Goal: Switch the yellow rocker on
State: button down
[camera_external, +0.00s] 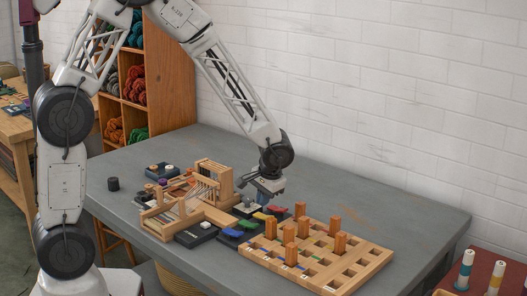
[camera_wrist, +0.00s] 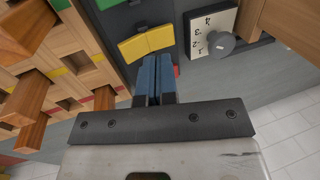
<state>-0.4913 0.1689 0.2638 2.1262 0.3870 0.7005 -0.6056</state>
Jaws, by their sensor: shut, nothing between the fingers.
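The yellow rocker (camera_wrist: 148,43) sits on a dark panel at the top centre of the wrist view. It has a crease across its middle; which side is pressed I cannot tell surely. In the external view it is a small yellow patch (camera_external: 262,217) in a row with other coloured rockers. My gripper (camera_wrist: 154,58) has its blue fingers shut together and empty, with the tips close beside the yellow rocker. Whether they touch it I cannot tell. In the external view my gripper (camera_external: 262,200) is above the rocker row.
A red rocker (camera_wrist: 177,70) is partly hidden by my fingers, and a green rocker (camera_wrist: 108,3) lies on the other side. A numbered dial with a grey knob (camera_wrist: 220,43) is close by. A wooden board (camera_external: 350,262) with upright pegs and a small loom (camera_external: 172,218) flank the panel.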

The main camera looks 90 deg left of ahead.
aim_at(263, 218)
notch_tip(263, 218, up, 11)
jog(key=shift+f, duration=0.2)
dwell(0.3)
dwell(0.4)
jog(key=s+d+r+m+t, duration=0.1)
jog(key=s+d+r, duration=0.25)
jog(key=d, duration=0.25)
jog(key=s+d+r+m+t, duration=0.1)
jog(key=s+d+r+m, duration=0.1)
jog(key=d+r, duration=0.35)
jog(key=s+d+r+m+t, duration=0.1)
jog(key=s+d+r, duration=0.15)
jog(key=d, duration=0.55)
jog(key=s+d+r+m+t+h, duration=0.1)
jog(key=s+d+r+m, duration=0.1)
jog(key=s+d, duration=0.4)
jog(key=s+d+r+m+h, duration=0.1)
jog(key=s+d+r+m, duration=0.1)
jog(key=s+d, duration=0.5)
jog(key=shift+s+d+m+t, duration=0.35)
jog(key=shift+s+m, duration=0.25)
jog(key=shift+s, duration=0.2)
